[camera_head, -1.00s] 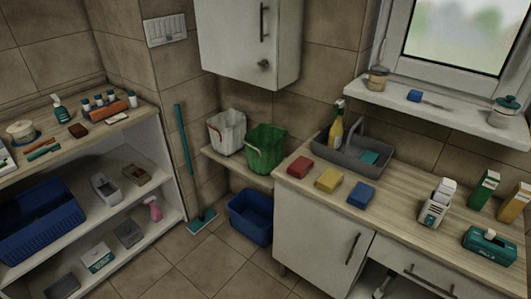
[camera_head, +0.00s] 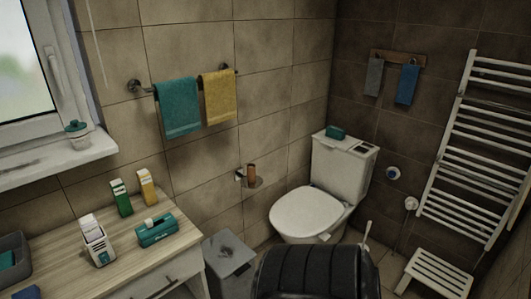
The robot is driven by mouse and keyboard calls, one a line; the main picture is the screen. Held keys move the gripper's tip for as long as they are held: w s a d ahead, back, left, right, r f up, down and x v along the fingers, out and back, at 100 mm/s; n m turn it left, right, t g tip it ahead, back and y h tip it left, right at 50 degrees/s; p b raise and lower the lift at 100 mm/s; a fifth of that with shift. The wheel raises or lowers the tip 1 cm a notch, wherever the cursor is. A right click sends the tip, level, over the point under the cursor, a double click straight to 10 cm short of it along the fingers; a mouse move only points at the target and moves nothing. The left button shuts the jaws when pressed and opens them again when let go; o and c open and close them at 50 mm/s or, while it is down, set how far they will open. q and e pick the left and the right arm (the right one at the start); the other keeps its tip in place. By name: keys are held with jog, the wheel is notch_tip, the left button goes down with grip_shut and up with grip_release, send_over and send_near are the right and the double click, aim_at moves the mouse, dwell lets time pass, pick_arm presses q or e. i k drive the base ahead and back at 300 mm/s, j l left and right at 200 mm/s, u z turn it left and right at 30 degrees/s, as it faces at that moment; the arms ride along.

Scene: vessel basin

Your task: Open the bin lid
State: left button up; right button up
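A grey bin (camera_head: 230,270) stands on the floor between the right end of the wooden counter and the toilet. Its flat grey lid (camera_head: 226,250) appears shut, with a small darker mark or handle on top. The lower part of the bin is partly cut off by the frame's bottom. Neither of my grippers is in view.
The counter (camera_head: 70,262) holds a teal box (camera_head: 157,231), a white dispenser (camera_head: 97,240) and two cartons. The toilet (camera_head: 308,212) stands right of the bin. A white stool (camera_head: 438,272) is at the lower right. A black ribbed shape hides floor at the bottom middle.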

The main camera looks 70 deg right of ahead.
aim_at(225, 253)
jog(key=z, duration=1.8)
